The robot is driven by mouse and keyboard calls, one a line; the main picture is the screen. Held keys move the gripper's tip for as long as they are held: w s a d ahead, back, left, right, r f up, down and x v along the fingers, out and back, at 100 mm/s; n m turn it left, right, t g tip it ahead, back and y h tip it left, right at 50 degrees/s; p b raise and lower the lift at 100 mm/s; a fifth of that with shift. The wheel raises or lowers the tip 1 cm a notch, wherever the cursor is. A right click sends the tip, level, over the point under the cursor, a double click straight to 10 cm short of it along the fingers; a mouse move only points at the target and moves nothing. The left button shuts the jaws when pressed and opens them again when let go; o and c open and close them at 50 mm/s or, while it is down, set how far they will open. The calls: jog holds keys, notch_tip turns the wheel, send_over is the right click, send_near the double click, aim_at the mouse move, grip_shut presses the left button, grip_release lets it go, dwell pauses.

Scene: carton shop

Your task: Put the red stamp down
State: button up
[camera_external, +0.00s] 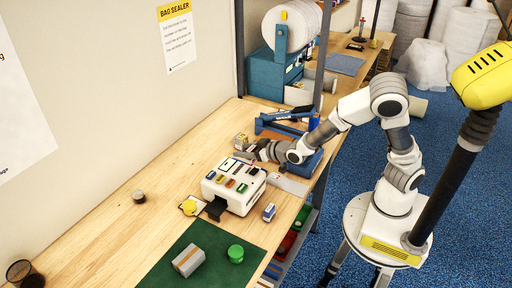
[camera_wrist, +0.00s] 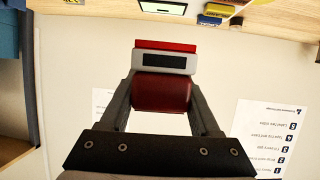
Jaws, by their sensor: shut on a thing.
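The red stamp (camera_wrist: 160,92) is between the two fingers of my gripper (camera_wrist: 162,76) in the wrist view. It has a red body, a pale grey band with a dark window, and a red edge at its far end. In the external view my gripper (camera_external: 250,151) is low over the workbench, just behind a white box (camera_external: 233,198) with several coloured pieces on top. The red stamp cannot be made out clearly there. I cannot tell whether the stamp touches any surface.
A blue and white stamp-like block (camera_external: 269,211) stands right of the white box. A green mat (camera_external: 205,261) bears a carton (camera_external: 188,260) and a green round item (camera_external: 236,253). A blue tool (camera_external: 290,116) lies behind my gripper. The bench's left part is mostly clear.

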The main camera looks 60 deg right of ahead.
jog(key=w+a+f+n+y+b, duration=0.1)
jog(key=a+f+y+b, duration=0.15)
jog(key=a, duration=0.35)
jog(key=w+a+f+n+y+b, duration=0.1)
jog(key=w+a+f+n+b, duration=0.15)
jog(key=a, duration=0.35)
jog(key=n+g+y+b, duration=0.1)
jog(key=n+y+b, duration=0.15)
jog(key=b, duration=0.35)
send_over(203, 237)
jog(key=shift+m, duration=0.4)
notch_tip(203, 237, down, 9)
jog(key=shift+s+f, duration=0.1)
jog(key=shift+f, duration=2.25)
jog(key=shift+f, duration=0.1)
jog(key=shift+f+b, duration=0.15)
jog(key=shift+b, duration=0.25)
jog(key=o, duration=1.4)
jog(key=shift+c, duration=0.2)
